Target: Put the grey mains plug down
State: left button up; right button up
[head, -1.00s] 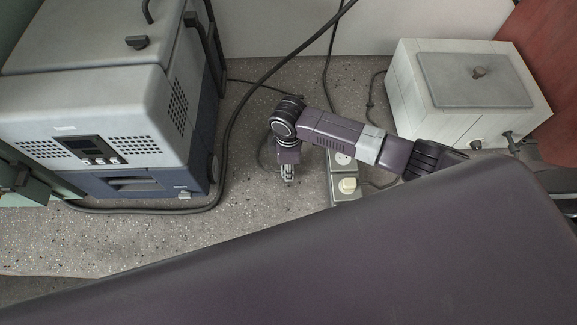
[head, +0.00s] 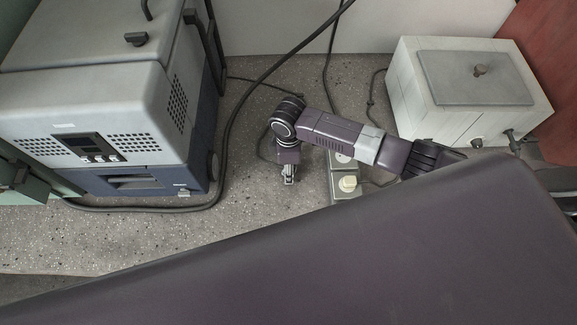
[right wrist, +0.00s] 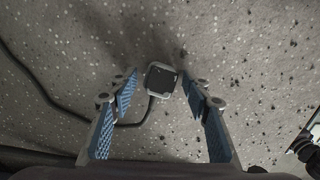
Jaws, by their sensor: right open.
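The grey mains plug (right wrist: 161,79) lies on the speckled bench in the right wrist view, its dark face towards the camera. A black cable runs from it down and to the left. My right gripper (head: 288,178) points down at the bench. In the right wrist view its two blue-padded fingers (right wrist: 158,90) are spread to either side of the plug, with a gap on both sides. In the head view I cannot make out the plug at the gripper. My left gripper is not in view.
A socket strip (head: 344,197) with a cream piece on it stands just right of the gripper. A large grey-blue machine (head: 100,130) is at the left, a white box (head: 420,105) at the right.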

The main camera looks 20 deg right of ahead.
notch_tip(320, 180, up, 13)
jog(key=shift+r, duration=0.15)
dwell(0.4)
dwell(0.5)
